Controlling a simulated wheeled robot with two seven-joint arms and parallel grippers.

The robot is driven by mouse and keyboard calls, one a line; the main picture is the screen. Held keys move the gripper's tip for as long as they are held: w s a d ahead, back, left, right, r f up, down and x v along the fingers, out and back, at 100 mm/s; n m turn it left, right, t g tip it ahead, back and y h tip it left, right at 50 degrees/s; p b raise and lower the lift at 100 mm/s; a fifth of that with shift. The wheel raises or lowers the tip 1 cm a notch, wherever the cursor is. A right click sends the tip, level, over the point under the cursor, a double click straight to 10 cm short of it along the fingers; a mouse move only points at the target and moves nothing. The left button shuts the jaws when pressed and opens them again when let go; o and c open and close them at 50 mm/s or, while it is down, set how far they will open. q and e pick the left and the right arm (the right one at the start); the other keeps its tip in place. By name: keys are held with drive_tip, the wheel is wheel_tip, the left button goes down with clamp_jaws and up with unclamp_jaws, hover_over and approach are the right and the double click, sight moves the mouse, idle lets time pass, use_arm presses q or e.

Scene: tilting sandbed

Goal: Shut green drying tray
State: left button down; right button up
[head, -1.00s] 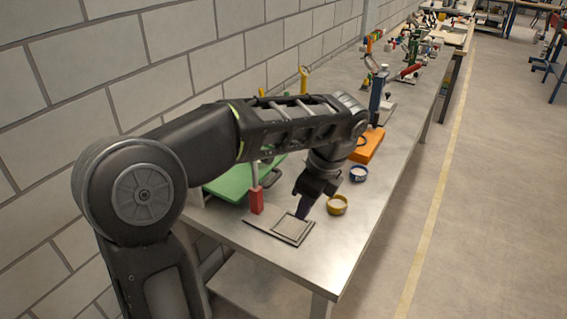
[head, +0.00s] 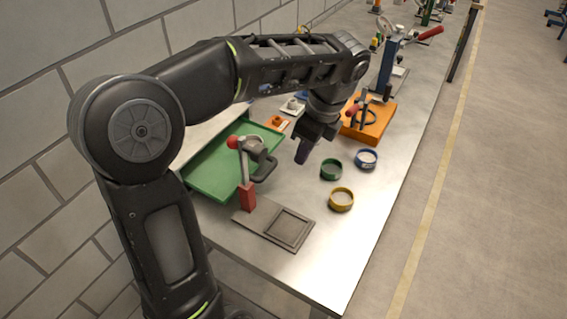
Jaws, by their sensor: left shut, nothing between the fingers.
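The green drying tray (head: 207,172) lies at the wall side of the bench, left of centre in the head view. It is a shallow tray with a raised rim. My forearm crosses above its far side, and a grey clamp with a red knob stands in front of part of it. My left gripper (head: 302,154) points down, shut and empty, to the right of the tray and apart from it. Its height above the bench is hard to tell. My right gripper is not in view.
The clamp (head: 262,162) and its red block (head: 247,196) stand by a grey plate (head: 268,222) with a square frame. Green (head: 331,169), blue (head: 366,159) and yellow (head: 341,200) cups sit right of the gripper. An orange block (head: 368,122) stands behind them.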

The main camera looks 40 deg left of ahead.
sight(232, 156)
use_arm(q)
drive_tip(key=b+x, duration=0.8)
drive_tip(key=shift+f, duration=0.4)
drive_tip(key=shift+a+f+p, duration=0.2)
drive_tip(key=shift+f+p, duration=0.05)
drive_tip(key=shift+p, duration=0.3)
drive_tip(key=a, duration=0.2)
drive_tip(key=a+p, duration=0.1)
drive_tip(key=shift+s+a+r, duration=0.1)
drive_tip(key=shift+s, duration=0.15)
drive_tip(key=shift+a, duration=0.45)
drive_tip(key=a+p, duration=0.1)
drive_tip(key=a, duration=0.3)
drive_tip(key=s+a+p, duration=0.1)
drive_tip(key=a+p, duration=0.1)
drive_tip(key=a, duration=0.2)
drive_tip(key=a+p, duration=0.1)
drive_tip(key=a, duration=0.4)
drive_tip(key=shift+s+a, duration=0.15)
drive_tip(key=shift+s, duration=0.1)
drive_tip(key=shift+a+r, duration=0.1)
